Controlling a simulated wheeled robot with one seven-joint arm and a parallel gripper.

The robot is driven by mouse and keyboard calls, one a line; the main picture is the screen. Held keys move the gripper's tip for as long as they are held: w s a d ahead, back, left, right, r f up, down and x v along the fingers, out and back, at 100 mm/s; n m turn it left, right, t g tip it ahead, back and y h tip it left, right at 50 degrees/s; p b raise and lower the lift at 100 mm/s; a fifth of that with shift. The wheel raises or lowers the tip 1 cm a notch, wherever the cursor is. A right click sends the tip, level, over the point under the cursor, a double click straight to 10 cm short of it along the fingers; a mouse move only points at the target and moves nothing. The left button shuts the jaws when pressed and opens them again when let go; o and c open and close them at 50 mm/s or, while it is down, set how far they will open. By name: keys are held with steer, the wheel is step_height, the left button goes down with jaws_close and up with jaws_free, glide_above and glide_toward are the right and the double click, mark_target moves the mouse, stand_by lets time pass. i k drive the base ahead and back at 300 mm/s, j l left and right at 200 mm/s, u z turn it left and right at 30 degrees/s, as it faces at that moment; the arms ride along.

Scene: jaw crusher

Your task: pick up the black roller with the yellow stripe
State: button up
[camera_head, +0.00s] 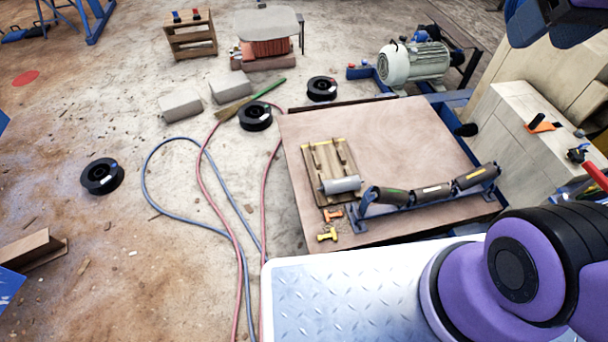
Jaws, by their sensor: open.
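Three dark rollers lie end to end in a blue roller frame on a brown board. The right roller (466,180), tilted up to the right, has a stripe that looks yellow. The middle roller (420,192) has a pale stripe with some red. The left roller (380,196) has a greenish stripe. The blue frame (362,214) bears them near the board's right front. My gripper's fingers are not in view; only purple and black parts of my arm show at the right, apart from the rollers.
A grey roller (341,185) lies on a small wooden pallet (322,160) left of the frame. Orange (333,215) and yellow (327,234) pieces lie nearby. The brown board (400,125) is bare behind the frame. A pale block (530,130) stands right; hoses (205,170) cross the floor left.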

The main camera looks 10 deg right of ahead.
mark_target(483, 174)
steer(key=z, duration=1.3)
steer(key=i+l+u, duration=0.1)
steer(key=u, duration=0.3)
steer(key=i+l+u, duration=0.1)
steer(key=l+u, duration=0.35)
steer(key=u, duration=0.3)
steer(key=i+l+u, duration=0.15)
steer(key=l, duration=0.7)
steer(key=l+u, duration=0.15)
steer(key=l, duration=0.65)
